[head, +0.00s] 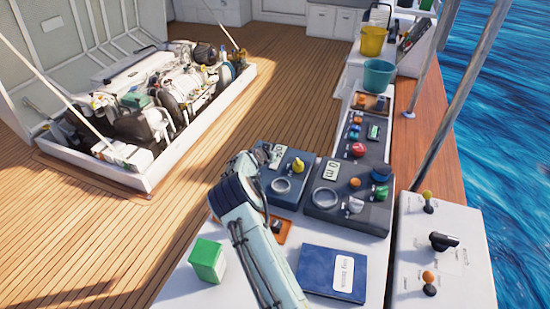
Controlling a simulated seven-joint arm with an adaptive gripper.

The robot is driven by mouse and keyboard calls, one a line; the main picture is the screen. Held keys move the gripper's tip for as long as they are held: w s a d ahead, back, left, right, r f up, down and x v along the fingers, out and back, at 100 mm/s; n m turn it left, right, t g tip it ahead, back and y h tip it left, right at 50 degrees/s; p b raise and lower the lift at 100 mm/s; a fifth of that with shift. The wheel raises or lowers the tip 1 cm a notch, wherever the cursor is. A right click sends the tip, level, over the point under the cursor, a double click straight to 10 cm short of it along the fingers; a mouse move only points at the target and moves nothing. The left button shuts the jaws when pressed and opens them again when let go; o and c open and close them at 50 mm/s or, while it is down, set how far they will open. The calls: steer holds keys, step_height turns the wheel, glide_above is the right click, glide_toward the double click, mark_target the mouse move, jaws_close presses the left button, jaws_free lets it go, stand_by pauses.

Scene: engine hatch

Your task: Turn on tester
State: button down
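Two instrument boxes sit on the white counter, and I cannot tell which is the tester. The left blue-grey box (306,189) has a round socket or dial (281,186), a yellow knob (299,167) and a small light panel. My gripper's fingers are not visible.
An orange-edged item (283,231) is partly hidden by my arm. A white switch panel (440,260) is at right. Teal (379,77) and yellow (373,41) buckets stand behind; an open engine hatch (165,165) is left.

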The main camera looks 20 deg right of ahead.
mark_target(273, 167)
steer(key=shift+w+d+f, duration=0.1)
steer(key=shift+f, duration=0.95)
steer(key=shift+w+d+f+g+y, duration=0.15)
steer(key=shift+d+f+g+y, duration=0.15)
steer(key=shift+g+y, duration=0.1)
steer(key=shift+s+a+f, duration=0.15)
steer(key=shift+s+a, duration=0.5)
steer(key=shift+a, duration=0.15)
